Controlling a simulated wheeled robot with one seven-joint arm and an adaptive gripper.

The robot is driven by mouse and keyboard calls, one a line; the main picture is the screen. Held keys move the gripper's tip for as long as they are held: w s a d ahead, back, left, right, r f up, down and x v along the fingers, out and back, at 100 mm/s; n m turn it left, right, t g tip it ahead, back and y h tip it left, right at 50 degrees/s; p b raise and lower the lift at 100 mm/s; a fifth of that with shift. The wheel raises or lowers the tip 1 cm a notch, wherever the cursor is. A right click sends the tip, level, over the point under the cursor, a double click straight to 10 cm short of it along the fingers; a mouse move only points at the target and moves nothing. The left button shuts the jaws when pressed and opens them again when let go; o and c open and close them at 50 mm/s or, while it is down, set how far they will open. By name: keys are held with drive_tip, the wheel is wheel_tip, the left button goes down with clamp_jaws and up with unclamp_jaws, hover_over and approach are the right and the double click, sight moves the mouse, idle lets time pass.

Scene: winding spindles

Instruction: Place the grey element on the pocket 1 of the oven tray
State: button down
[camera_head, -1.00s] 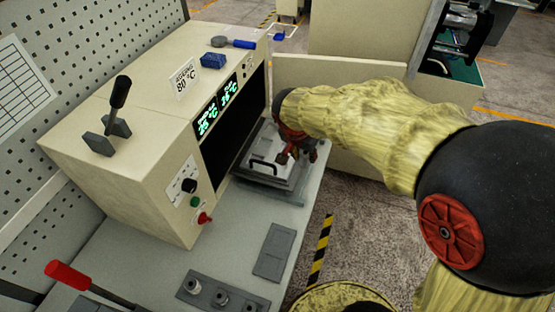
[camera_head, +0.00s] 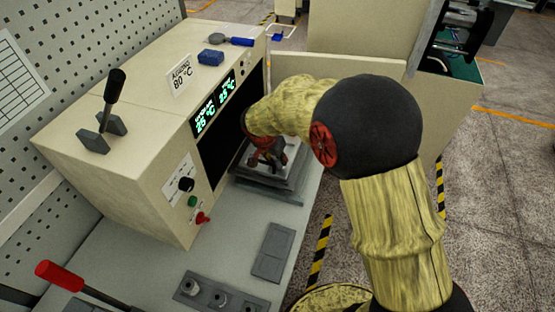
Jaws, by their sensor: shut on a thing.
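The oven tray (camera_head: 272,184) is a grey metal plate on the bench in front of the oven's dark opening. My gripper (camera_head: 264,162), red and dark, points down over the tray and hides part of it. It is shut on the grey element, which is too small and covered to make out. I cannot tell whether the element touches the tray. Pocket 1 cannot be picked out in this view.
The beige oven (camera_head: 150,130) stands directly left of the tray. A grey holder (camera_head: 215,296) with several round pieces and a flat grey plate (camera_head: 273,252) lie nearer on the bench. A red-handled lever (camera_head: 60,275) is at lower left. Bench between is clear.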

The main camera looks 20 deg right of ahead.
drive_tip(key=shift+f, duration=0.35)
drive_tip(key=c, duration=1.4)
unclamp_jaws()
drive_tip(key=shift+r, duration=0.1)
drive_tip(key=shift+r, duration=0.15)
drive_tip(key=p+v, duration=0.2)
drive_tip(key=v, duration=1)
drive_tip(key=s+d+r+n+t+y, duration=0.15)
drive_tip(key=s+d+r+n, duration=0.25)
drive_tip(key=s+r, duration=0.85)
drive_tip(key=s+n, duration=0.1)
drive_tip(key=s, duration=0.3)
drive_tip(key=s+n+y, duration=0.1)
drive_tip(key=s+n, duration=0.1)
drive_tip(key=s, duration=0.3)
drive_tip(key=s+n+t, duration=0.1)
drive_tip(key=s+n, duration=0.1)
drive_tip(key=s, duration=0.3)
drive_tip(key=shift+s+a+f+y, duration=0.1)
drive_tip(key=shift+s+a+y, duration=0.15)
drive_tip(key=shift+a+y, duration=0.1)
